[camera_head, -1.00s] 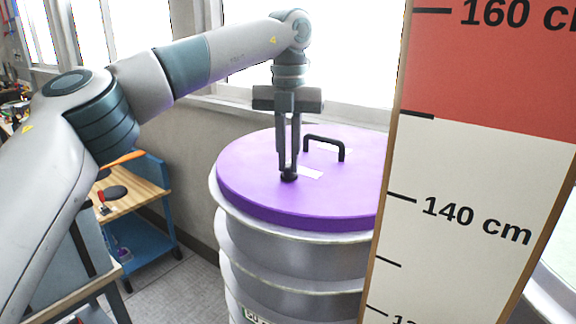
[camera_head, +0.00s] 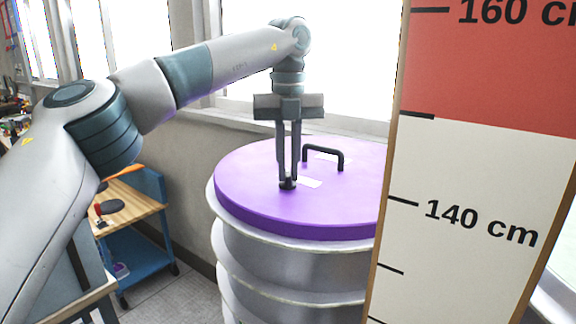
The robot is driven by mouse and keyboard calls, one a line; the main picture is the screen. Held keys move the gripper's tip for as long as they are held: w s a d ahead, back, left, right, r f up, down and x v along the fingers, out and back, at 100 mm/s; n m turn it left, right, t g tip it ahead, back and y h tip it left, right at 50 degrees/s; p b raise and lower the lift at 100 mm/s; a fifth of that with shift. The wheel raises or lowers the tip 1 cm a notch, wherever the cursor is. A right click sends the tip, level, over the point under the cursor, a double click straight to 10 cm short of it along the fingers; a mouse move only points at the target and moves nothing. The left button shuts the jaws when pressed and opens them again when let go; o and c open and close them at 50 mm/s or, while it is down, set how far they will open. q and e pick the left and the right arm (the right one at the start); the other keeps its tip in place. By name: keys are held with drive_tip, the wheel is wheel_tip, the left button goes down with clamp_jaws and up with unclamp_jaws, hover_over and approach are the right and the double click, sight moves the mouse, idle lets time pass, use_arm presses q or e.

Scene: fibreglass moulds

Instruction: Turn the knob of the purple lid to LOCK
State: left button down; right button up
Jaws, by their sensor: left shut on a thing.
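The purple lid (camera_head: 255,205) lies on a large grey ribbed drum (camera_head: 290,262) in the middle of the view. A small black knob (camera_head: 287,185) stands on the lid, with a white label (camera_head: 311,183) beside it on the right. My left gripper (camera_head: 288,178) points straight down from above and is shut on the knob. Its fingers hide part of the knob, and the label is too small to read. A black bar handle (camera_head: 325,152) stands on the lid behind and to the right of the gripper. My right gripper is not in view.
A tall measuring board (camera_head: 465,190) with cm marks stands in front at right and hides the lid's right edge. A blue trolley with a wooden top (camera_head: 130,205) holding tools stands left of the drum. Windows and a wall are behind.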

use_arm(q)
drive_tip(key=c, duration=1.8)
unclamp_jaws()
drive_tip(key=shift+r, duration=0.15)
drive_tip(key=shift+r, duration=0.45)
wheel_tip(320, 180, up, 8)
drive_tip(key=f, duration=0.1)
wheel_tip(320, 180, up, 9)
drive_tip(key=p, duration=0.6)
hover_over(289, 173)
drive_tip(key=shift+r, duration=0.2)
drive_tip(key=shift+f, duration=0.1)
